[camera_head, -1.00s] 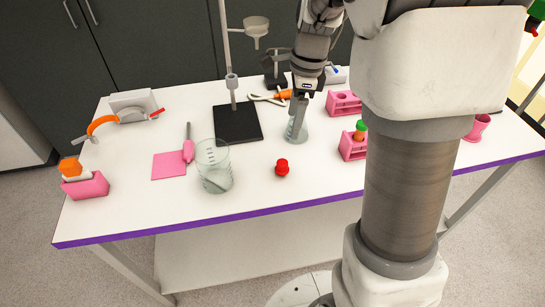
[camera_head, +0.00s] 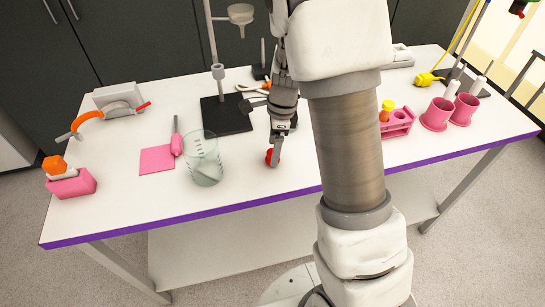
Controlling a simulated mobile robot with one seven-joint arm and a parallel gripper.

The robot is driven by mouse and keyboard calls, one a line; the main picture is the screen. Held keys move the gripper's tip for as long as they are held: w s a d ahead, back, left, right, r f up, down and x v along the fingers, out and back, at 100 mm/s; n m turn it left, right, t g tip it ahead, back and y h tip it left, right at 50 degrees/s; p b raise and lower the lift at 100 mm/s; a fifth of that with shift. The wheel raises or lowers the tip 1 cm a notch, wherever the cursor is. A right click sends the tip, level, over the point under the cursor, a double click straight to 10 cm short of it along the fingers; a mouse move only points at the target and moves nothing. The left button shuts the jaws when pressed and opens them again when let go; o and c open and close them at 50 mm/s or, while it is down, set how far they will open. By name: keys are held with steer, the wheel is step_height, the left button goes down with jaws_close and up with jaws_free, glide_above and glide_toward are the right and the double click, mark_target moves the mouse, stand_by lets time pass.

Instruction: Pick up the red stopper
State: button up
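The red stopper (camera_head: 269,156) is on the white table, right of the glass beaker (camera_head: 205,170). My gripper (camera_head: 275,157) points down right at the stopper, with a finger in front of part of it. Only the stopper's left side shows clearly. I cannot tell whether the fingers are closed on it or just around it.
A black stand base (camera_head: 226,122) lies behind. A pink pad (camera_head: 157,160) and a pink-handled tool (camera_head: 177,145) are left of the beaker. Pink cups (camera_head: 437,115) and a pink rack (camera_head: 398,124) stand at the right. The table front is clear.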

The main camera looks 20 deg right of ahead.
steer(key=shift+w+a+f, duration=0.15)
steer(key=shift+f, duration=1.3)
jaws_close()
steer(key=shift+r, duration=0.2)
